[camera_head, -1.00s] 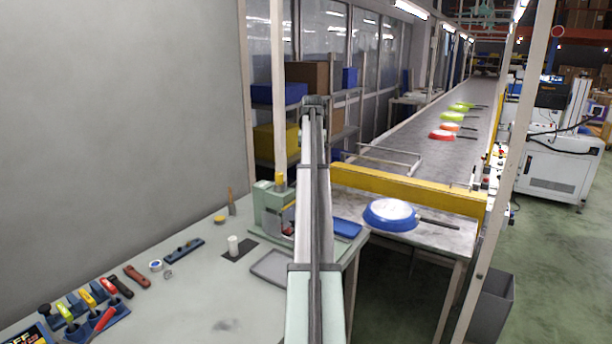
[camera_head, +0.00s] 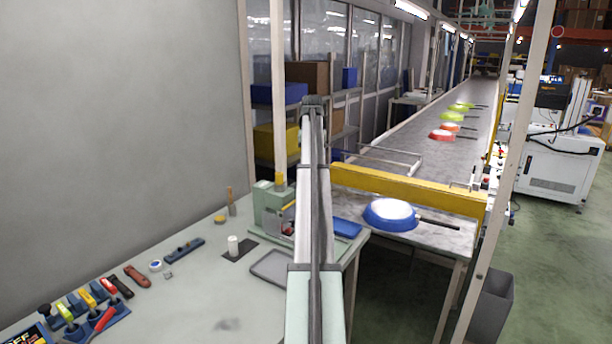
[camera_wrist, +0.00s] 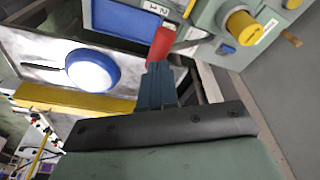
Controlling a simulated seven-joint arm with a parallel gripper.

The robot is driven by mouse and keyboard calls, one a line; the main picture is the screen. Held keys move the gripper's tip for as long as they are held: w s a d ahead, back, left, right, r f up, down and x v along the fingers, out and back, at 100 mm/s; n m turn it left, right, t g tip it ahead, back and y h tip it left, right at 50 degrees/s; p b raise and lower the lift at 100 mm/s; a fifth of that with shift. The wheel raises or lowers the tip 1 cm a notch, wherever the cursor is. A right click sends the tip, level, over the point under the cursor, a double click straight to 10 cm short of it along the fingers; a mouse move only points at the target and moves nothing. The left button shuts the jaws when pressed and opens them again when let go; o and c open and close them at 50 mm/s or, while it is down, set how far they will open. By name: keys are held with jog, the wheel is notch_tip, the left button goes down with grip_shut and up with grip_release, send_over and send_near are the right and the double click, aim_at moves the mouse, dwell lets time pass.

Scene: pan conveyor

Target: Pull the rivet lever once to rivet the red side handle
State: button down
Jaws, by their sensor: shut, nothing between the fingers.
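The pale green rivet press (camera_head: 268,204) stands at the far right of the workbench, with a yellow knob (camera_head: 280,180) on top. A short yellow bar (camera_head: 288,206) shows at its front; I cannot tell whether this is the lever. In the wrist view the press shows its yellow knob (camera_wrist: 241,26) at the upper right. A red handle-shaped piece (camera_wrist: 161,46) is just beyond my gripper (camera_wrist: 157,68), whose fingers are together and empty. I cannot tell whether they touch it. My arm hides part of the press and the gripper in the head view.
A blue tray (camera_head: 346,228) lies right of the press and a grey tray (camera_head: 270,268) in front.

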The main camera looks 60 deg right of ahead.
jog(key=shift+f, duration=0.15)
jog(key=shift+s+f, duration=0.2)
jog(key=shift+f, duration=0.75)
jog(key=shift+s+f, duration=0.15)
jog(key=shift+f, duration=0.8)
jog(key=shift+s+f, duration=0.2)
jog(key=shift+f, duration=0.75)
jog(key=shift+s+f, duration=0.1)
jog(key=shift+f, duration=0.05)
jog(key=f, duration=0.1)
jog(key=s+f, duration=0.1)
jog(key=f, duration=0.1)
jog(key=s+f, duration=0.1)
jog(key=shift+f, duration=0.4)
jog(key=shift+s+f, duration=0.1)
jog(key=d+v, duration=0.3)
jog(key=v, duration=1.5)
jog(key=shift+w+r, duration=0.3)
jog(key=shift+w, duration=0.05)
dwell(1.3)
